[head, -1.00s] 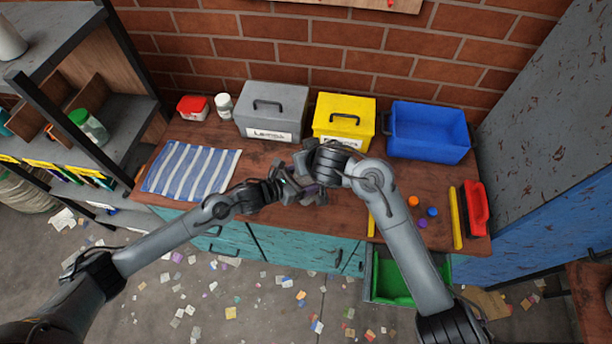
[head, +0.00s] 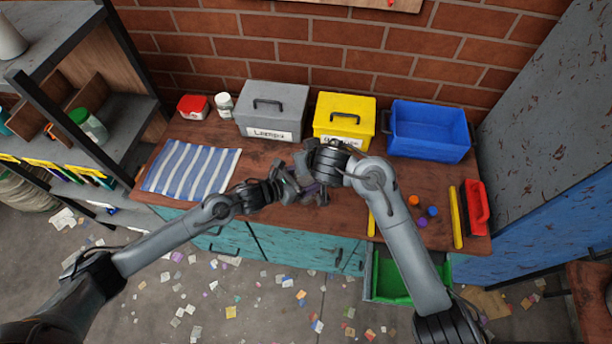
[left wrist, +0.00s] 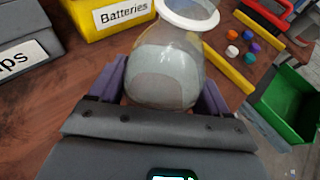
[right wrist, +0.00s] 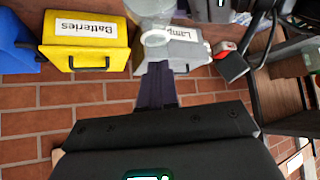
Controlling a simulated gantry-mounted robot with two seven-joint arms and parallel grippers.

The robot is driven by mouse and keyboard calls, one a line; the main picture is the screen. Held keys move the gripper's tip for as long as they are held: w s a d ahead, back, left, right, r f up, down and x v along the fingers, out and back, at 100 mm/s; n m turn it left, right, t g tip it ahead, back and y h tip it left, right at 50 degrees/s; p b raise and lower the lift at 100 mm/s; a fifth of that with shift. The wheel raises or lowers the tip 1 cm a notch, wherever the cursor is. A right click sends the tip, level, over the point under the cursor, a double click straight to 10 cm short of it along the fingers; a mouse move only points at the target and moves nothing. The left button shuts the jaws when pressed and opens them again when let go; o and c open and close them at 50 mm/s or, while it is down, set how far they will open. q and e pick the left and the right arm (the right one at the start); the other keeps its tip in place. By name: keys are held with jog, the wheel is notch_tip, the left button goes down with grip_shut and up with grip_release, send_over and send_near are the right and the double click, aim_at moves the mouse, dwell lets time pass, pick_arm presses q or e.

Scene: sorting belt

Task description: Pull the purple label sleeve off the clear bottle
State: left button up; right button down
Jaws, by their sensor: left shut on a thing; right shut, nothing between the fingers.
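The clear bottle (left wrist: 165,70) has a pale ring at its mouth and sits between the fingers of my left gripper (left wrist: 165,95), which is shut on it. In the right wrist view the bottle (right wrist: 150,8) shows at the top edge, with its ring near the fingertips. My right gripper (right wrist: 157,66) is shut and empty, close to the bottle's mouth end. In the head view both grippers meet over the middle of the bench and mostly hide the bottle. I cannot clearly make out the purple label sleeve; the dark purple finger pads look similar in colour.
Behind stand a grey bin (head: 272,110), a yellow Batteries bin (head: 344,118) and a blue crate (head: 430,130). Several small caps (head: 420,211) lie right of my right arm, near a red-handled brush (head: 476,208). A striped cloth (head: 190,170) lies left. A green drawer (head: 388,278) stands open in front.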

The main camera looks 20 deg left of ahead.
pick_arm(q)
jog(key=shift+r, duration=0.2)
pick_arm(e)
jog(key=shift+s+d+f, duration=0.1)
jog(key=shift+d+f, duration=0.05)
jog(key=shift+f, duration=0.25)
pick_arm(q)
jog(key=shift+r, duration=2.25)
pick_arm(e)
jog(key=shift+r, duration=0.15)
pick_arm(q)
jog(key=shift+r, duration=0.3)
jog(key=shift+s+d, duration=0.1)
jog(key=shift+s, duration=0.05)
pick_arm(e)
jog(key=shift+r, duration=0.8)
notch_tip(320, 180, up, 8)
pick_arm(q)
jog(key=shift+r+p, duration=3.3)
jog(key=shift+r, duration=1.9)
pick_arm(e)
notch_tip(320, 180, up, 6)
jog(key=shift+r, duration=0.15)
